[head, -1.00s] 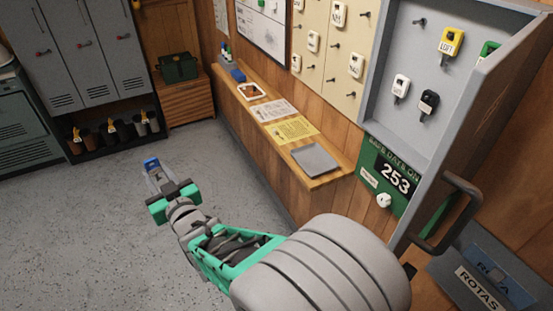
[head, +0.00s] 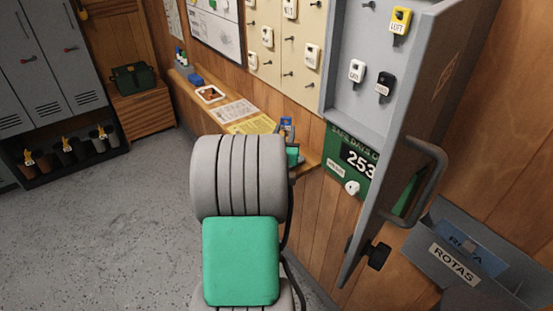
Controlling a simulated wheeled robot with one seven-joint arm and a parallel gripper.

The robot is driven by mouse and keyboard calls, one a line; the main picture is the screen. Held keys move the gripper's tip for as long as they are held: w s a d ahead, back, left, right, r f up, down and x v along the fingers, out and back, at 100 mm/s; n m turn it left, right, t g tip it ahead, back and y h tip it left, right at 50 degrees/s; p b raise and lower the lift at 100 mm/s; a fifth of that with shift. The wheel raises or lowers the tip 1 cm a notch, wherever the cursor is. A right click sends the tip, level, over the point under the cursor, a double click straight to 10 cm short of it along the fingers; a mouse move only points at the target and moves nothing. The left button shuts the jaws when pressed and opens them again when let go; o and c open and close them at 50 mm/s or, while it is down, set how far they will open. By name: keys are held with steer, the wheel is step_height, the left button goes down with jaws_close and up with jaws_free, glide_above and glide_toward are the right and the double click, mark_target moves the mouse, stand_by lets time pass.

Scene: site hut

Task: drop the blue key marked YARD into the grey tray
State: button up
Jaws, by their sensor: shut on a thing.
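The blue key (head: 287,122) shows as a small blue piece just past my arm, over the right end of the wooden wall shelf. My gripper (head: 287,131) is shut on it, mostly hidden behind my own arm; only a bit of its grey and green parts shows. The key's YARD mark cannot be read. The grey tray is hidden behind my arm and gripper, so I cannot tell the key's height above it or whether it is over it.
On the shelf (head: 313,160) lie a yellow sheet (head: 248,123), a white sheet (head: 236,111) and a white-framed item (head: 210,93). The open key cabinet door (head: 408,130) with its handle juts out at right. A ROTAS holder (head: 455,262) hangs lower right. The floor at left is clear.

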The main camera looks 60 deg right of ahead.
step_height(320, 180, down, 6)
steer(key=b, duration=0.3)
steer(key=shift+w+a, duration=0.1)
steer(key=o, duration=1.2)
steer(key=shift+r, duration=0.15)
steer(key=b+v, duration=0.2)
steer(key=v, duration=0.5)
steer(key=shift+a, duration=0.35)
